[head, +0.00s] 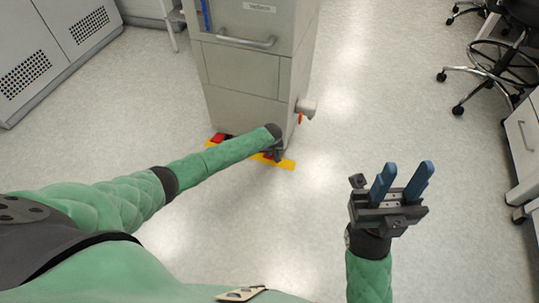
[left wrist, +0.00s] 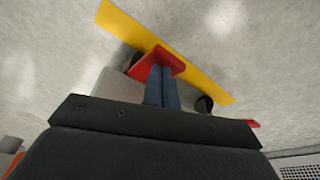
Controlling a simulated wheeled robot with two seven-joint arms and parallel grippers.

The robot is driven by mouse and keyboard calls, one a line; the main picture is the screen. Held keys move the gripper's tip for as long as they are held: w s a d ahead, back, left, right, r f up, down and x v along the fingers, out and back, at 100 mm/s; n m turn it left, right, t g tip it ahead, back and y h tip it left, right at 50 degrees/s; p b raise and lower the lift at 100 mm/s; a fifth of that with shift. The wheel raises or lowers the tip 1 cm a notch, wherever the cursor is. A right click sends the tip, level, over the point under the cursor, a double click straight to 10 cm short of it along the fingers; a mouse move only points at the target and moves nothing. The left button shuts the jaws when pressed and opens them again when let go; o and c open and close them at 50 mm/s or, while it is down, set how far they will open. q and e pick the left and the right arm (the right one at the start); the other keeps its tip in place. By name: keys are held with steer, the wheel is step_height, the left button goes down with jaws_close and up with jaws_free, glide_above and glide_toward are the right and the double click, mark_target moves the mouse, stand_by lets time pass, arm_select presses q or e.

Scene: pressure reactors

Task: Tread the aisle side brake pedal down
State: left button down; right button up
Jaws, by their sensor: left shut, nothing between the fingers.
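A grey cabinet (head: 248,70) on castors stands on the floor in the head view, with a yellow strip (head: 287,164) along its near foot. The strip also shows in the left wrist view (left wrist: 210,86). A red pedal (left wrist: 170,61) sits at the strip, under the tips of my left gripper (left wrist: 160,68). The blue fingers are shut together and appear to touch the pedal. In the head view my left gripper (head: 277,150) is low at the cabinet's right front corner, its fingers mostly hidden. A second red pedal (head: 218,138) shows further left. My right gripper (head: 402,170) is open and empty above the floor.
A pipe stub (head: 306,107) juts from the cabinet's right side. Grey cupboards (head: 60,45) stand at the left, and wheeled chairs (head: 495,65) and a drawer unit (head: 524,140) at the right. The floor between is clear.

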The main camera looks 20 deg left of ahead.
arm_select(q)
steer(key=shift+f, duration=0.15)
steer(key=shift+f+b, duration=0.95)
steer(key=shift+f, duration=0.95)
steer(key=shift+r, duration=0.15)
steer(key=shift+s+r+p, duration=0.15)
steer(key=shift+p, duration=0.3)
steer(key=p, duration=0.1)
steer(key=s+p, duration=0.1)
steer(key=s+d+p, duration=0.1)
steer(key=shift+s+d+r, duration=0.1)
steer(key=shift+s+r, duration=0.15)
